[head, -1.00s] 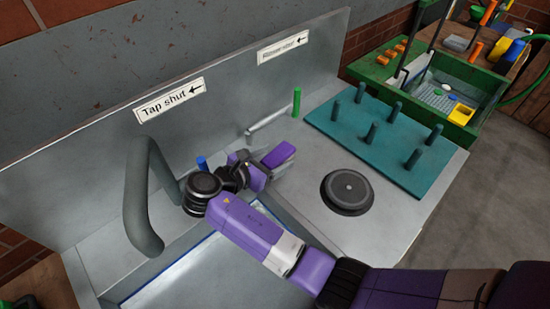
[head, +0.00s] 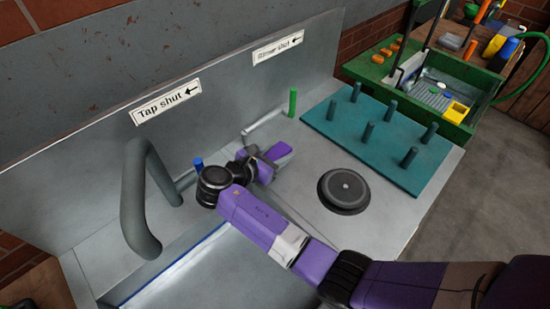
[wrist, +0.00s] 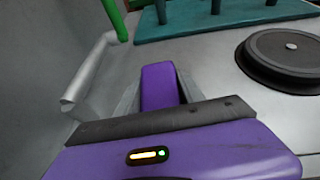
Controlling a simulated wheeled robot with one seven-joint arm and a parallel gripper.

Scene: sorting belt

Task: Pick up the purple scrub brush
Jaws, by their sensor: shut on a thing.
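The purple scrub brush (head: 278,151) is a plain purple block in the head view, above the grey counter near the back wall. In the wrist view the purple block (wrist: 159,86) lies between the two grey fingers. My gripper (head: 266,161) is shut on it, and the fingers (wrist: 160,98) press its sides. The lower part of the brush is hidden by my gripper, and no bristles show. I cannot tell whether it still touches the counter.
A grey pipe with a green handle (head: 292,103) stands just behind the brush. A teal peg board (head: 340,125) and a round dark disc (head: 345,190) are to the right. A thick grey tap (head: 133,200) and a blue-handled pipe (head: 198,165) are to the left.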

